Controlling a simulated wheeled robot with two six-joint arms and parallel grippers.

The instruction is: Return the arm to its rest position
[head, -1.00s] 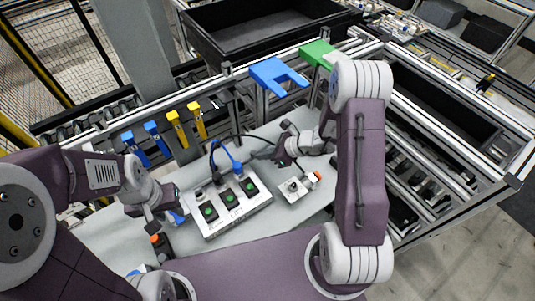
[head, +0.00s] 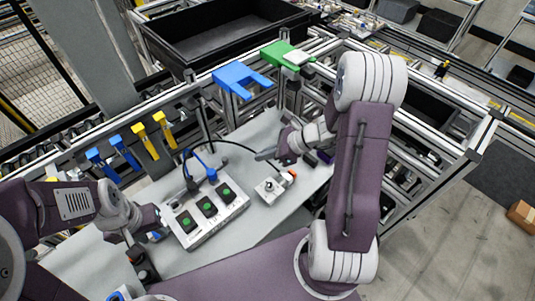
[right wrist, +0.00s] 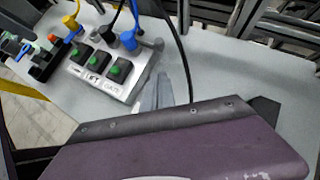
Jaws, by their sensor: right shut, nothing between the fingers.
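In the head view my right gripper (head: 264,155) is shut and empty.
Yellow (head: 147,143), blue (head: 243,78) and green (head: 280,54) brackets line the rail behind. A black cable arches behind the strip. A black crate (head: 220,40) stands at the back.

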